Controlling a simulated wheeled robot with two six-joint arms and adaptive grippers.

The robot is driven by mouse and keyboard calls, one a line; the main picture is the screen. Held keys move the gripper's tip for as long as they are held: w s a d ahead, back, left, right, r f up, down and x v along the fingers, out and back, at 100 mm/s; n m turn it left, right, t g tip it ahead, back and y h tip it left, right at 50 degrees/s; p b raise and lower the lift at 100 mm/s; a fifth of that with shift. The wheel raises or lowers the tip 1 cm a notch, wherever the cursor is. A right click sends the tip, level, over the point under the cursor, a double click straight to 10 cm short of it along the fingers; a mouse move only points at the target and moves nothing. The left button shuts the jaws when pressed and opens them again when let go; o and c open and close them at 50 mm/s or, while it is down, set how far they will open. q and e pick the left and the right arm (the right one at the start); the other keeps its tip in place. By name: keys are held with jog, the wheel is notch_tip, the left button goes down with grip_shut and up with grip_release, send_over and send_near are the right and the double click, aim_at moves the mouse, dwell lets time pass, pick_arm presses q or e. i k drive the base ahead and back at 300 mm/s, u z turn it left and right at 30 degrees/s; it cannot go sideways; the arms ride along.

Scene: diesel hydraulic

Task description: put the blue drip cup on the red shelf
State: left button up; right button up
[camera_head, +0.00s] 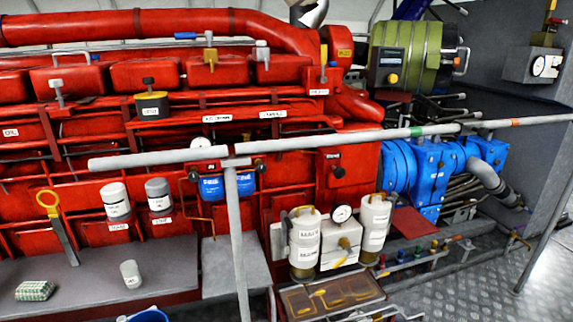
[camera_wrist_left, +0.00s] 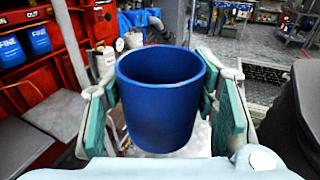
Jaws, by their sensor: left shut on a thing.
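The blue drip cup (camera_wrist_left: 160,110) is upright and open at the top in the left wrist view. My left gripper (camera_wrist_left: 168,105) is shut on it, with a teal-padded finger on each side. In the head view only part of the blue cup (camera_head: 149,316) shows at the bottom edge, left of the grey post. A small flat dark red surface (camera_head: 412,222), which looks like the red shelf, is at the right of the red engine, below the blue pump. It is well to the right of the cup. My right gripper is not in view.
A grey handrail (camera_head: 330,143) and its post (camera_head: 239,240) stand in front of the red engine. White filter canisters (camera_head: 305,240) are left of the red surface. A green-and-white box (camera_head: 35,291) and white cup (camera_head: 131,274) sit on a grey ledge (camera_head: 85,275).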

aim_at(217, 112)
jog(key=z, duration=1.7)
jog(key=i, duration=1.45)
jog(key=u, duration=1.3)
